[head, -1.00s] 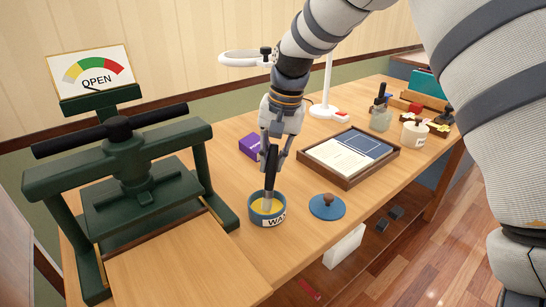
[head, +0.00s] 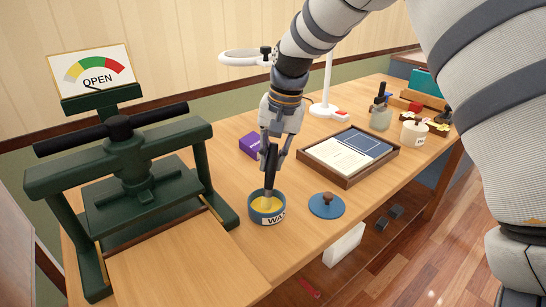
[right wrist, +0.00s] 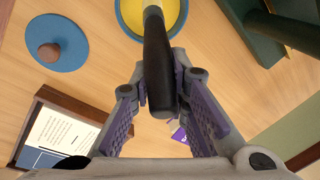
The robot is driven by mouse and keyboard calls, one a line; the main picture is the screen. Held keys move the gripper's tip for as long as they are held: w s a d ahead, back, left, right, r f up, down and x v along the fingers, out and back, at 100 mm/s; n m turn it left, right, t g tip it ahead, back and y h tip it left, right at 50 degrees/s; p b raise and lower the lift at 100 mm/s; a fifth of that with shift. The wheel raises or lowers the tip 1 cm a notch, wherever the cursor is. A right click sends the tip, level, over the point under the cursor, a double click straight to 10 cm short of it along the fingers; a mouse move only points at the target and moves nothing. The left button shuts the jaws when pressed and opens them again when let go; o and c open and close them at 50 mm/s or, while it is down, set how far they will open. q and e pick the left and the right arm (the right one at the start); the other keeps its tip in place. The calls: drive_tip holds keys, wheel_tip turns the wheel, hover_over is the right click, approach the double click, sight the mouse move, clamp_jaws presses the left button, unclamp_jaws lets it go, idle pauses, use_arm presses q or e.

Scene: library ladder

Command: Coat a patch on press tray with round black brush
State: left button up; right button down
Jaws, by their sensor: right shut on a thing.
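My right gripper (head: 272,150) is shut on the black handle of a round brush (head: 270,165), held nearly upright, tip down. In the right wrist view the fingers (right wrist: 160,100) flank the black handle (right wrist: 158,60). The brush's pale lower end is at the mouth of a blue pot (head: 267,218) of yellow wax, its label partly readable as "WA". Whether the bristles touch the wax is unclear. A flat light wooden board (head: 175,268), likely the press tray, lies in front of the green press (head: 130,180). My left gripper is not in view.
A blue lid (head: 326,208) with a brown knob lies right of the pot. Behind are a purple box (head: 250,145) and a framed wooden tray (head: 350,178) with papers. A lamp, bottle and jar stand farther right. Bare table separates pot and press.

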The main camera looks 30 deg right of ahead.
drive_tip(key=shift+r+p, duration=0.45)
drive_tip(key=shift+r, duration=3)
